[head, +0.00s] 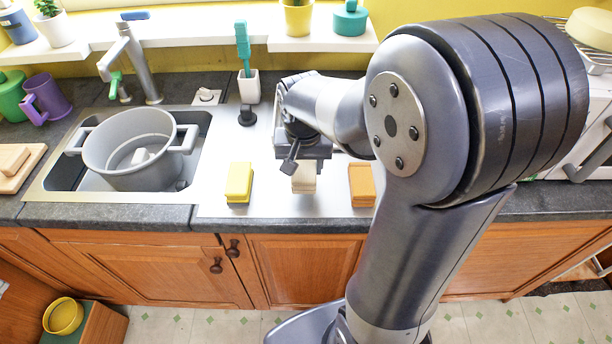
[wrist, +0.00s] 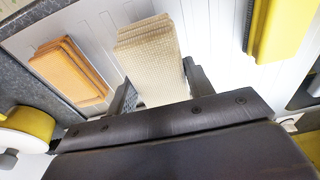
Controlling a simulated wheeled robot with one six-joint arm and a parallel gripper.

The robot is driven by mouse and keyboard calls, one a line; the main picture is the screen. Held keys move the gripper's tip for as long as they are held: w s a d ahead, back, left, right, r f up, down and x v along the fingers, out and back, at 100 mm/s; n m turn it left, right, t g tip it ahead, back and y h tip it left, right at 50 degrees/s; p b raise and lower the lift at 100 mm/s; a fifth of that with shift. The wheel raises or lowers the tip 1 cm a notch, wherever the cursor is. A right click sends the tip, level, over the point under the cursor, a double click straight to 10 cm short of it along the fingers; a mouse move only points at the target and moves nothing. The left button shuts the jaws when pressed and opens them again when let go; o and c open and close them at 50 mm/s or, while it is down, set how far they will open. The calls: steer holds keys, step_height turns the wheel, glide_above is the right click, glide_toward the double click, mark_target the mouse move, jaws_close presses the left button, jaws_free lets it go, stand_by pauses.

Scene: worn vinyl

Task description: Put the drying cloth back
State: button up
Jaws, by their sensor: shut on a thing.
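A beige, waffle-textured folded cloth (head: 304,181), which looks like the drying cloth, is on or just above the pale drainboard (head: 215,190). It lies between a yellow folded cloth or sponge (head: 239,183) on its left and an orange folded cloth (head: 361,186) on its right. My gripper (head: 303,166) is over the beige cloth, pointing down, its fingers partly hidden by its own body. In the wrist view, the fingers (wrist: 160,88) are on both sides of the beige cloth (wrist: 148,48), shut on it. The orange cloth (wrist: 68,70) and yellow one (wrist: 277,30) are apart from it.
A grey pot (head: 130,155) stands in the sink at left, below the tap (head: 140,65). Purple and green mugs are at far left. The counter's front edge is close.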

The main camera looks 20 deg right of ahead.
mark_target(304, 171)
steer(key=shift+f, duration=1.95)
steer(key=shift+f, duration=0.2)
steer(key=o, duration=0.9)
steer(key=shift+r, duration=0.1)
steer(key=r, duration=0.4)
steer(key=s+r, duration=0.1)
steer(key=r, duration=0.7)
steer(key=shift+s+a+r, duration=0.1)
steer(key=shift+s+a, duration=0.2)
steer(key=shift+s, duration=0.05)
